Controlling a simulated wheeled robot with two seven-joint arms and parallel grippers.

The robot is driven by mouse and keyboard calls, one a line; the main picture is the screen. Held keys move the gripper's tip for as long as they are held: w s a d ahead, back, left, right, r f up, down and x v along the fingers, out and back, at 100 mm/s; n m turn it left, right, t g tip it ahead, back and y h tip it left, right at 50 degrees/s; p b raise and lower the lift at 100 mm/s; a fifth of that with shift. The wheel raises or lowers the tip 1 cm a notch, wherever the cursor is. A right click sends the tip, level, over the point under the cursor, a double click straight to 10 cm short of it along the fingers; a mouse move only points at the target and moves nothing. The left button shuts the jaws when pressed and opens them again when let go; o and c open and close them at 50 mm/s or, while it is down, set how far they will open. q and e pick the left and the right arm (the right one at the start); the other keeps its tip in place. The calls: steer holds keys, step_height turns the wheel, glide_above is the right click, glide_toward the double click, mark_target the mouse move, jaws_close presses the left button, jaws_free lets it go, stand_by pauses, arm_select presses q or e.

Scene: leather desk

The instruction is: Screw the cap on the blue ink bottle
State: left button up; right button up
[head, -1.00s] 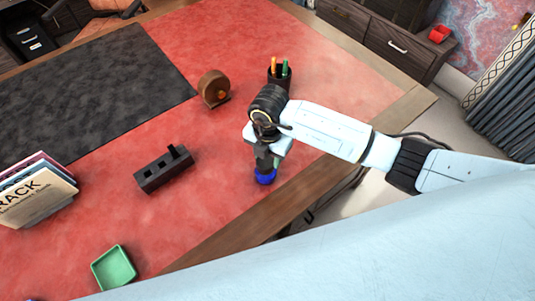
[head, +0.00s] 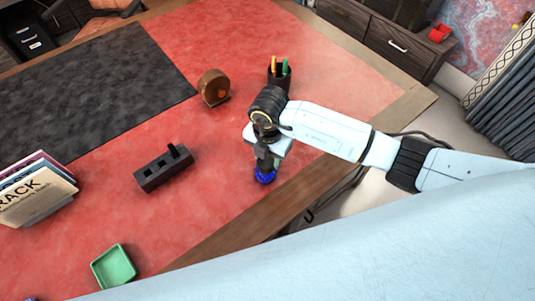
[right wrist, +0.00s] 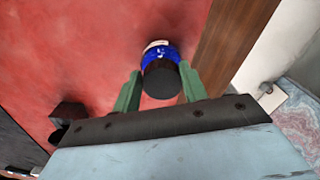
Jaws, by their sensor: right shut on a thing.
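The blue ink bottle (head: 266,178) stands on the red leather desk near its wooden front edge. In the right wrist view the bottle (right wrist: 156,52) shows as a blue body with a pale patch. My right gripper (head: 265,165) points down directly over the bottle. Its green fingers are shut on the black cap (right wrist: 162,82), which sits over the bottle's top and hides its neck. Cap and bottle look in line and touching, but I cannot tell how far the threads engage. My left gripper is not in view.
A dark block with square holes (head: 163,171) lies left of the bottle. A pen cup (head: 279,77) and a round brown object (head: 213,88) stand behind. A green tray (head: 114,267) and books (head: 38,196) are at the left.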

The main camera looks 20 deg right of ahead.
steer(key=o, duration=1)
